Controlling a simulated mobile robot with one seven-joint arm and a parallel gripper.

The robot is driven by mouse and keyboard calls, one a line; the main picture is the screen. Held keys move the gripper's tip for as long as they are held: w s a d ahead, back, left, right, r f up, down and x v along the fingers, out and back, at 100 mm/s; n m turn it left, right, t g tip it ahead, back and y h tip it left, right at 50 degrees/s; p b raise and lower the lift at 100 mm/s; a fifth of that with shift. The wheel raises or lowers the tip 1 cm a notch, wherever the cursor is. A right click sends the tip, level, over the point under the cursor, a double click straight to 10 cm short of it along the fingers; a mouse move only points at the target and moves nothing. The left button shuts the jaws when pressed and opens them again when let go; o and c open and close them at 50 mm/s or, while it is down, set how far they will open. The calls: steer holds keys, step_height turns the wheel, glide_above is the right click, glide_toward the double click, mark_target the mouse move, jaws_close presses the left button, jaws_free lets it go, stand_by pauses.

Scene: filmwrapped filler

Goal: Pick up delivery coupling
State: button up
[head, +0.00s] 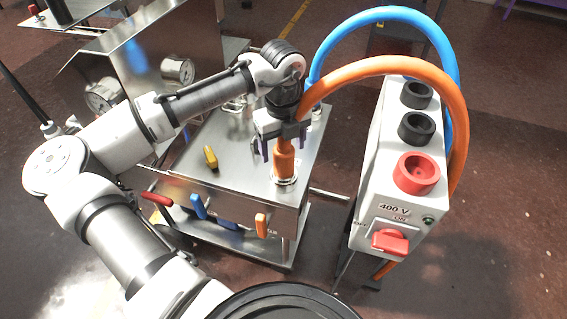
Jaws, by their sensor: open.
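An orange coupling (284,163) stands upright in a round metal port on top of the steel cabinet (235,165), with an orange hose (378,64) running up from behind my gripper. No label shows which coupling is the delivery one. My gripper (284,147) points down at the coupling, its purple fingers apart on either side of it. The jaws are open, and I cannot tell whether either finger touches. The coupling's upper part is hidden by my gripper. A blue hose (405,14) arches behind, and its lower end is partly hidden by my arm.
A white power box (390,170) with round sockets and a red switch (390,242) stands close on the right. Coloured lever handles, including a blue one (198,206), line the cabinet's front. A yellow handle (210,157) is on its top. Gauges (178,70) stand at the left.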

mark_target(284, 168)
steer(key=shift+d+f, duration=0.1)
steer(key=shift+f, duration=2.6)
steer(key=c, duration=1.3)
steer(key=shift+c, duration=0.4)
steer(key=shift+r, duration=0.2)
